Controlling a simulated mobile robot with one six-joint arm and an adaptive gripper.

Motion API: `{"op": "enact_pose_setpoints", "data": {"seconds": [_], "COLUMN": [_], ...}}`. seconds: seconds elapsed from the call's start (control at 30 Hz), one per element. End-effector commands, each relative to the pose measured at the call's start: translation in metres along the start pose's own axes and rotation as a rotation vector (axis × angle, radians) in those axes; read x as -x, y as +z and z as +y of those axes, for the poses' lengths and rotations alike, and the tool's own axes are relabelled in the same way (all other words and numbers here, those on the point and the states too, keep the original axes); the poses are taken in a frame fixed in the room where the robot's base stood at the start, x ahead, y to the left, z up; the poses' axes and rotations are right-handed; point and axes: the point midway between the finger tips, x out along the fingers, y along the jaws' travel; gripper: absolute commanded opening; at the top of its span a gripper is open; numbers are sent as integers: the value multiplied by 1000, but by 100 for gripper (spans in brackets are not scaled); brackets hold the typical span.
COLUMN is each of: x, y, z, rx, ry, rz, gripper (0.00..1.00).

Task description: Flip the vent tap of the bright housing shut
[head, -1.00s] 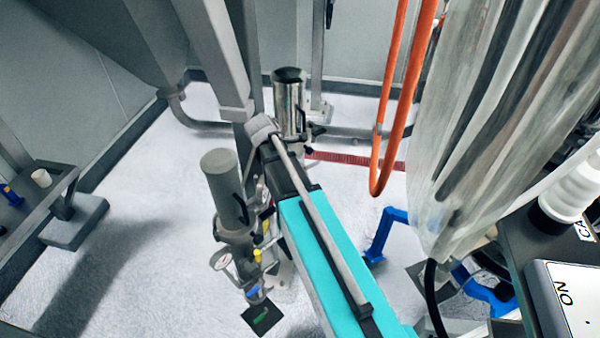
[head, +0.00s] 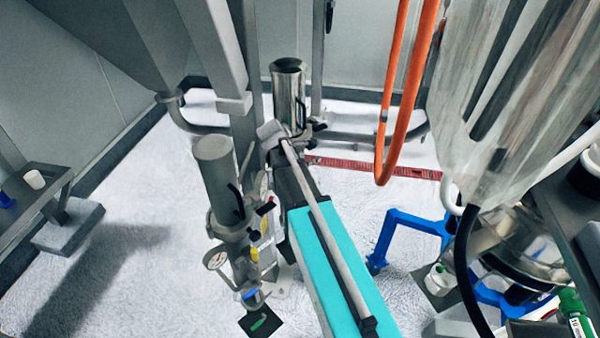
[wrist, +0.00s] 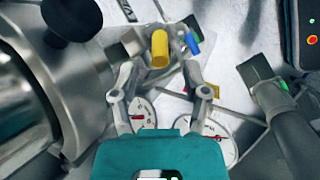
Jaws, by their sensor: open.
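A shiny metal housing (head: 288,95) stands upright at the back, behind the end of my arm in the head view. A duller grey housing (head: 215,168) stands nearer, with a gauge (head: 215,260), a yellow handle (head: 254,254) and a blue handle (head: 250,294) low on its assembly. In the wrist view, my gripper (wrist: 160,68) is open, its fingers spread with the yellow handle (wrist: 160,48) between or just beyond the tips. A blue handle (wrist: 193,43) and a red one (wrist: 187,87) are close by. A large shiny cylinder (wrist: 30,100) fills the left; I cannot tell which housing it is.
Two dial gauges (wrist: 145,113) lie beneath the fingers in the wrist view. A grey pipe (wrist: 290,130) is at right. In the head view, orange hoses (head: 385,120) hang right of my arm, near a blue frame (head: 405,225).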

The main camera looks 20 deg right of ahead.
Motion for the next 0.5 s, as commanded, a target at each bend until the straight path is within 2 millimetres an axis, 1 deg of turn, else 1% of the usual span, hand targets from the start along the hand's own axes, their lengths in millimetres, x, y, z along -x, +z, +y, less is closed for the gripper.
{"op": "enact_pose_setpoints", "data": {"seconds": [0.03, 0.2, 0.5], "x": [-8, -23, -40], "y": [-1, -1, -1], "z": [-1, -1, 0], "rx": [-1, -2, 0], "ry": [0, -1, -1], "rz": [0, 0, 0], "gripper": [59, 59, 59]}}
